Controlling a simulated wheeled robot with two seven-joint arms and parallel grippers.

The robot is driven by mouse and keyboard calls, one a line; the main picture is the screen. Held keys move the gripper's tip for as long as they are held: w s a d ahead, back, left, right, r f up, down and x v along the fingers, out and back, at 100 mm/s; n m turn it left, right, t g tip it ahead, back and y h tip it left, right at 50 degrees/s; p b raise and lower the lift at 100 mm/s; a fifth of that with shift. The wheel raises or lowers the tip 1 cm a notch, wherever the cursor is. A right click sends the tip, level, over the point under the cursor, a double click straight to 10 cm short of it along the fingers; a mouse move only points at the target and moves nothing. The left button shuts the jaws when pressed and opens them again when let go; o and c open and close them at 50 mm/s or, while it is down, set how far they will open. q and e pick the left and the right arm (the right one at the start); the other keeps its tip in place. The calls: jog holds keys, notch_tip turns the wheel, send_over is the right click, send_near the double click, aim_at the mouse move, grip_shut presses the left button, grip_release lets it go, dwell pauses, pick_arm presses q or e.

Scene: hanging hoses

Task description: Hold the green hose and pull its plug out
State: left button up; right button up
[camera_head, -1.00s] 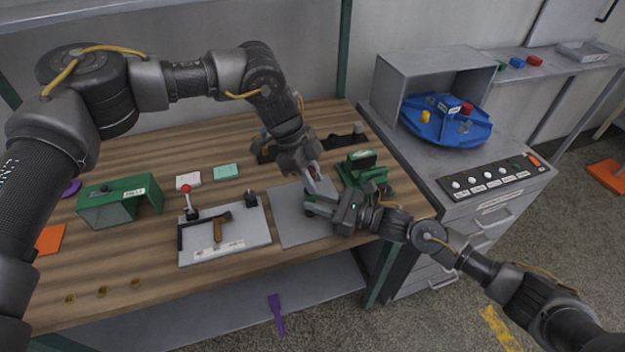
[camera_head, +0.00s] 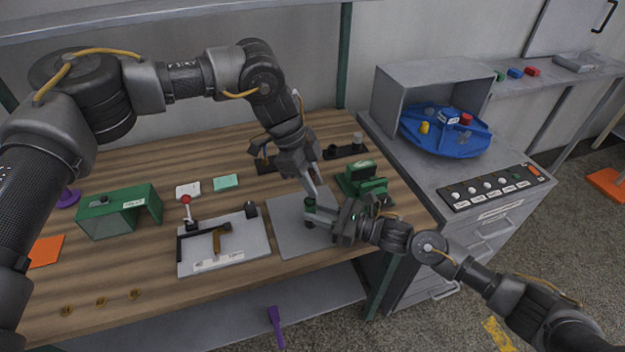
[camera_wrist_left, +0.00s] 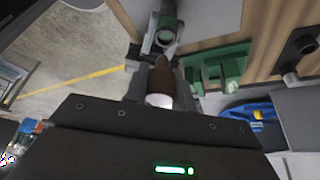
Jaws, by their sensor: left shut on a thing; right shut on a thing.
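My left gripper (camera_head: 313,186) reaches down over the grey plate on the bench and is shut on a brown plug with a white end (camera_wrist_left: 160,82). In the left wrist view the plug sits between my left fingers. The green hose (camera_head: 310,203) is a short green piece just below my left fingertips; it also shows in the left wrist view (camera_wrist_left: 166,20) with its round open end facing the plug. The plug looks apart from that end. My right gripper (camera_head: 318,216) comes from the right and is shut on the green hose. The fingers partly hide it.
A grey plate (camera_head: 288,235) lies under both grippers. A green fixture (camera_head: 365,182) stands close to the right, and a board with a hammer (camera_head: 240,250) lies to the left. A dark rail with posts (camera_head: 345,152) is behind.

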pick_arm(q)
jog(key=shift+r, duration=1.5)
pick_arm(e)
jog(key=o, duration=1.1)
jog(key=shift+c, duration=0.2)
jog(key=v, duration=1.2)
jog(key=shift+f, duration=0.1)
